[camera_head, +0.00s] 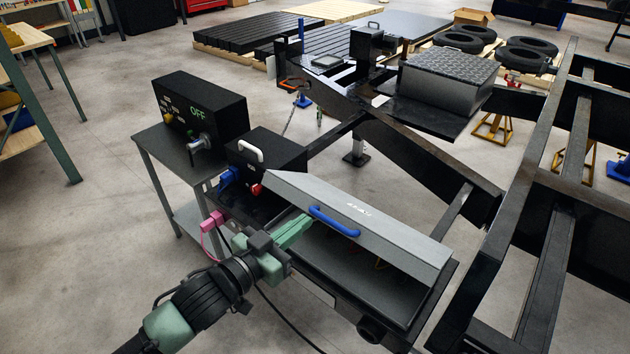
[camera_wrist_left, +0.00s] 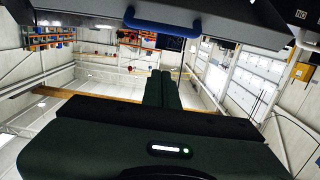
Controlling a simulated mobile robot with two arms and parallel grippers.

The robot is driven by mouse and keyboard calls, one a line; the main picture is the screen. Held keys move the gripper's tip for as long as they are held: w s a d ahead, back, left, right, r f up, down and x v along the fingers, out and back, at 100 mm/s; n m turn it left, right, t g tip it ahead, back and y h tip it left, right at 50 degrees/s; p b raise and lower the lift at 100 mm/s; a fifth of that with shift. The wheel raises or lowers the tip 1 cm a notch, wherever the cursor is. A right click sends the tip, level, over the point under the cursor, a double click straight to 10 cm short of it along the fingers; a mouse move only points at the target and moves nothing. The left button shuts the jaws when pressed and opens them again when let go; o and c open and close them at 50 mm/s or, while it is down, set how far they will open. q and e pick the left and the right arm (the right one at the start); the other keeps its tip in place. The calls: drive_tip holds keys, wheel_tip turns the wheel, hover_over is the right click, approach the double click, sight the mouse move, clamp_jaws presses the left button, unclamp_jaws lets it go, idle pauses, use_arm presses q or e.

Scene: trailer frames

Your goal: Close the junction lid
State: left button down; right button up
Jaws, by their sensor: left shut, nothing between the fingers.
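The junction lid (camera_head: 365,220) is a long grey panel with a blue handle (camera_head: 333,222) on its near side. It stands tilted and partly open over the dark junction box (camera_head: 370,310); some wiring shows in the gap. My left gripper (camera_head: 306,222) has green fingers, pressed together and empty. The fingertips are close to the left end of the blue handle, near the lid's edge; I cannot tell whether they touch it. In the left wrist view the shut fingers (camera_wrist_left: 163,78) point up below the lid (camera_wrist_left: 235,18) and its blue handle (camera_wrist_left: 160,24). My right gripper is not in view.
A black box with a white handle (camera_head: 268,158) and blue and red connectors sits left of the lid. A pink connector (camera_head: 212,220) is near my left wrist. A control box reading OFF (camera_head: 200,108) stands on a side table. The black trailer frame (camera_head: 480,270) is at right.

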use_arm(q)
drive_tip(key=p, duration=0.3)
hover_over(327, 221)
drive_tip(key=shift+w+d+f, duration=0.15)
drive_tip(key=shift+w, duration=0.1)
drive_tip(key=f, duration=0.2)
drive_tip(key=shift+s+f, duration=0.25)
drive_tip(key=shift+f, duration=0.05)
drive_tip(key=shift+s+a+f, duration=0.4)
drive_tip(key=shift+a+f, duration=0.05)
drive_tip(key=shift+f, duration=0.2)
drive_tip(key=shift+d, duration=0.1)
